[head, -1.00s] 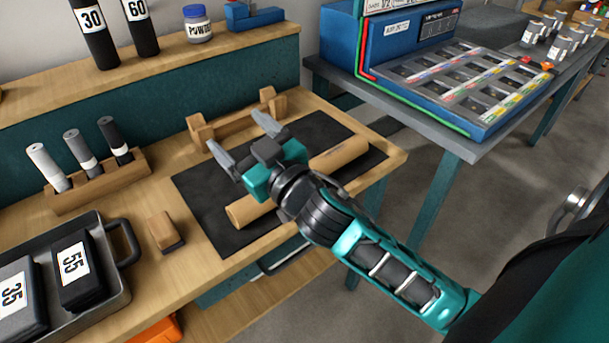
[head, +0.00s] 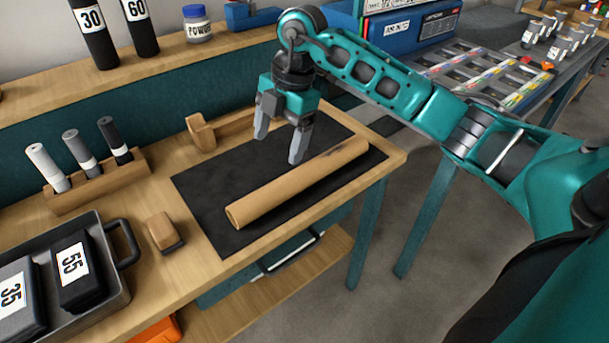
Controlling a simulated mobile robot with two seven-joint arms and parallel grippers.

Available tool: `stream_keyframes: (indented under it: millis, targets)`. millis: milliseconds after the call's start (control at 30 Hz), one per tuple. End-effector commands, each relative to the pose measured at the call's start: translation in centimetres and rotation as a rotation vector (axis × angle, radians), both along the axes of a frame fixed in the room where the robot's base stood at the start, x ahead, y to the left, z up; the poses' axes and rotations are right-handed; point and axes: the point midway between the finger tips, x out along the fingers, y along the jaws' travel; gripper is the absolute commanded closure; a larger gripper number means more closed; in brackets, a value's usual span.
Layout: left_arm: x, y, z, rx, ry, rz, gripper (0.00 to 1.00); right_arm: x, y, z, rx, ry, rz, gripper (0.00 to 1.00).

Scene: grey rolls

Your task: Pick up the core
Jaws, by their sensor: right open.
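The core is a brown cardboard-like tube (head: 297,184) lying diagonally on a black mat (head: 205,190) on the wooden bench. Its near left end shows a round opening. My right gripper (head: 278,148) is above the mat, just behind the tube's middle in the picture, pointing down. Its two grey fingers are apart with nothing between them. The right fingertip appears close to the tube's back edge; I cannot tell whether they touch. My left gripper is not in view.
A wooden cradle (head: 203,133) stands behind the mat, partly hidden by my gripper. A wooden block (head: 162,230), a rack (head: 100,182) with several small rolls and a metal tray (head: 118,290) with numbered black blocks are to the left. A blue machine (head: 415,30) stands back right.

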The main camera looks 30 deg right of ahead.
Motion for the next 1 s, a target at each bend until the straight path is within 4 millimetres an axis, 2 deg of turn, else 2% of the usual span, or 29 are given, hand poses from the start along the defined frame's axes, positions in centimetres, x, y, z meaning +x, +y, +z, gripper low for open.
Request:
stream_keyframes:
  millis: [33,100,233,600,867,1000]
  targets:
    - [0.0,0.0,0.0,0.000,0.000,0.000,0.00,0.1,-2.0,0.6,-0.071,0.021,-0.056,0.18]
    - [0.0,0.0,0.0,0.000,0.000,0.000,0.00,0.0,-3.9,1.2,-0.148,0.049,-0.120,0.18]
    - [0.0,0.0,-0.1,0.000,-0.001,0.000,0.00,-0.3,-5.8,1.4,-0.218,0.078,-0.182,0.18]
    - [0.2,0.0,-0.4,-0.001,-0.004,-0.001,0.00,-0.4,-5.9,-4.8,-0.224,0.084,-0.188,0.18]
    - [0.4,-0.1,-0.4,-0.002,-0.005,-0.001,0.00,-0.3,-5.8,-6.4,-0.223,0.082,-0.187,0.18]
    - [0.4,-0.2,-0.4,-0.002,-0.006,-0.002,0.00,0.0,-5.5,-8.1,-0.222,0.083,-0.186,0.18]
